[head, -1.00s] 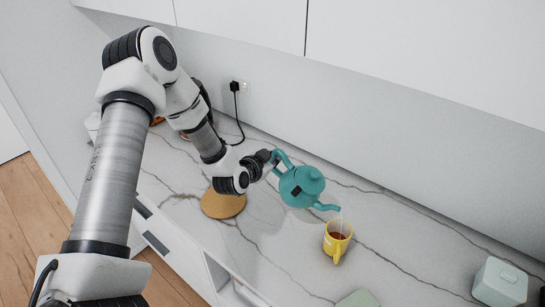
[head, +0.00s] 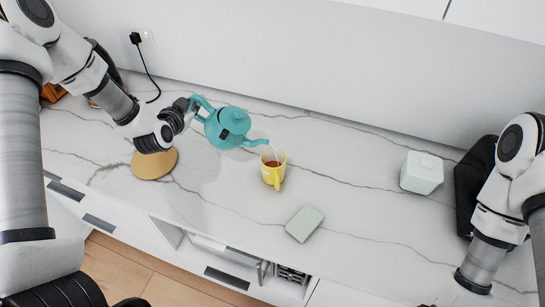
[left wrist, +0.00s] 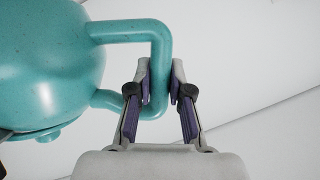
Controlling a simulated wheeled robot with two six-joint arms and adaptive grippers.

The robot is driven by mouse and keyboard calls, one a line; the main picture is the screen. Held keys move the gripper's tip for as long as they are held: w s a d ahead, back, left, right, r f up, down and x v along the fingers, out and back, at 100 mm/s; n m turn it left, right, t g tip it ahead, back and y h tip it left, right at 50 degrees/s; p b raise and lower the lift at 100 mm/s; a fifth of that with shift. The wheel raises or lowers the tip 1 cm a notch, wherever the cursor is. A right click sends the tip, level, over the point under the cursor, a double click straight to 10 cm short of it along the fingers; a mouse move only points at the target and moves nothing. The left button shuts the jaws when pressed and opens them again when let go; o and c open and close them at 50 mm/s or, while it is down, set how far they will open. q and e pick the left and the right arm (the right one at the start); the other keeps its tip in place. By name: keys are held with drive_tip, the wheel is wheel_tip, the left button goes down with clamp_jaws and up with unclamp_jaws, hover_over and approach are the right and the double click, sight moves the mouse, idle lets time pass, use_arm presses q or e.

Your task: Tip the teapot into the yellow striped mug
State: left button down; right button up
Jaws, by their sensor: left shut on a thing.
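The teal teapot (head: 227,127) is held above the counter, tilted with its spout down to the right. My left gripper (head: 194,104) is shut on its handle; the left wrist view shows the fingers (left wrist: 160,85) on either side of the handle (left wrist: 158,60) and part of the teapot body (left wrist: 45,65). The yellow mug (head: 273,175) stands upright on the counter, with reddish-brown liquid inside. The spout tip is above the mug's rim, and a thin pale stream runs from it into the mug. Stripes on the mug are too small to tell.
A round tan mat (head: 154,163) lies left of the mug. A pale green flat block (head: 305,224) lies in front, right of the mug. A whitish box (head: 422,173) stands at the right. A drawer (head: 265,268) is open below the counter's front edge.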

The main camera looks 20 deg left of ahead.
use_arm(q)
drive_tip(key=shift+d+f+b, duration=0.1)
drive_tip(key=shift+f+b, duration=0.2)
drive_tip(key=shift+f, duration=0.25)
drive_tip(key=shift+r, duration=0.1)
drive_tip(key=shift+r+p, duration=0.2)
drive_tip(key=shift+p, duration=0.15)
drive_tip(key=shift+r, duration=0.1)
drive_tip(key=shift+d+r+m, duration=0.1)
drive_tip(key=shift+d+m, duration=0.05)
drive_tip(key=shift+m, duration=0.15)
drive_tip(key=shift+s+d+r+p, duration=0.1)
drive_tip(key=shift+d+r+p, duration=0.1)
drive_tip(key=shift+r+p, duration=0.3)
drive_tip(key=shift+f+y, duration=0.15)
drive_tip(key=shift+y, duration=0.15)
drive_tip(key=shift+a+f, duration=0.1)
drive_tip(key=shift+f, duration=0.1)
